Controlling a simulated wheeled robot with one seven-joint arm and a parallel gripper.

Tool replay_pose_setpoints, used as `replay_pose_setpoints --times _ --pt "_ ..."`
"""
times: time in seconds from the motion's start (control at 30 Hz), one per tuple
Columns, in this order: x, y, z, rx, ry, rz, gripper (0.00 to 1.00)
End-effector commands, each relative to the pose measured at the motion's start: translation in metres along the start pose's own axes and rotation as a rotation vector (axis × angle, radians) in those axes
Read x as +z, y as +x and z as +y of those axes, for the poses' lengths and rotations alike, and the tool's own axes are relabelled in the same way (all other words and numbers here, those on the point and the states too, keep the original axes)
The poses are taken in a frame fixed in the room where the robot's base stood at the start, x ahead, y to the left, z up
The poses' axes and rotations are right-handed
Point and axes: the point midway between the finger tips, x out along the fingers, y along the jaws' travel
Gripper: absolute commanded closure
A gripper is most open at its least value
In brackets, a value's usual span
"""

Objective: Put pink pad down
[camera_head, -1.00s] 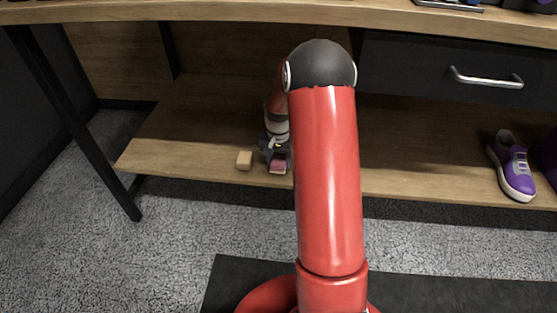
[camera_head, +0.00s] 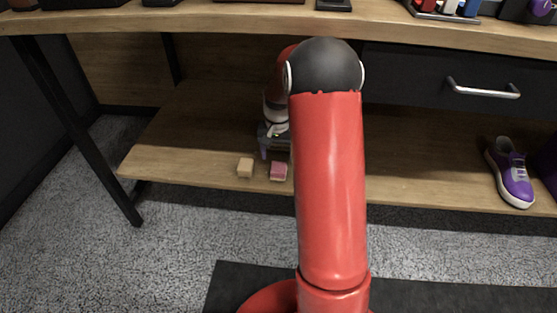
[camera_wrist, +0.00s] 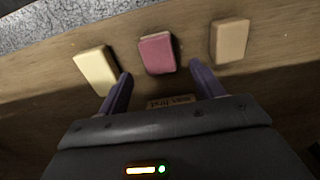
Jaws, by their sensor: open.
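The pink pad (camera_head: 278,171) lies on the lower wooden shelf (camera_head: 190,125), close to its front edge. In the wrist view the pink pad (camera_wrist: 157,53) lies flat just beyond my fingertips, between their lines. My gripper (camera_wrist: 160,72) is open, with its two purple fingers apart and nothing between them. In the head view my gripper (camera_head: 272,150) is just behind the pad, partly hidden by my red arm.
A tan pad (camera_wrist: 230,40) lies on the other side. A purple sneaker (camera_head: 512,175) stands at the shelf's right. The tabletop (camera_head: 200,20) is overhead.

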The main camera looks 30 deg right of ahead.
Motion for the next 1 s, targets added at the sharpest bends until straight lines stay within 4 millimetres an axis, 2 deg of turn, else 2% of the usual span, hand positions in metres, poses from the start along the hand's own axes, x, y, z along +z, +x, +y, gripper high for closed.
replay_pose_setpoints --times 0.17,0.27,0.33,0.5,0.6,0.7,0.8,0.9,1.0 --pt "0.005 -0.022 -0.003 -0.002 -0.013 0.012 0.33" --pt "0.021 -0.049 -0.008 -0.007 -0.051 0.045 0.33" --pt "0.04 -0.077 -0.012 -0.012 -0.093 0.082 0.33" --pt "0.106 -0.143 -0.018 -0.033 -0.221 0.184 0.33" --pt "0.149 -0.171 -0.015 -0.049 -0.295 0.244 0.33" --pt "0.192 -0.191 -0.009 -0.07 -0.368 0.304 0.33" --pt "0.233 -0.203 0.0 -0.092 -0.438 0.361 0.33" --pt "0.266 -0.206 0.01 -0.113 -0.498 0.409 0.33" --pt "0.289 -0.205 0.017 -0.131 -0.542 0.445 0.33"
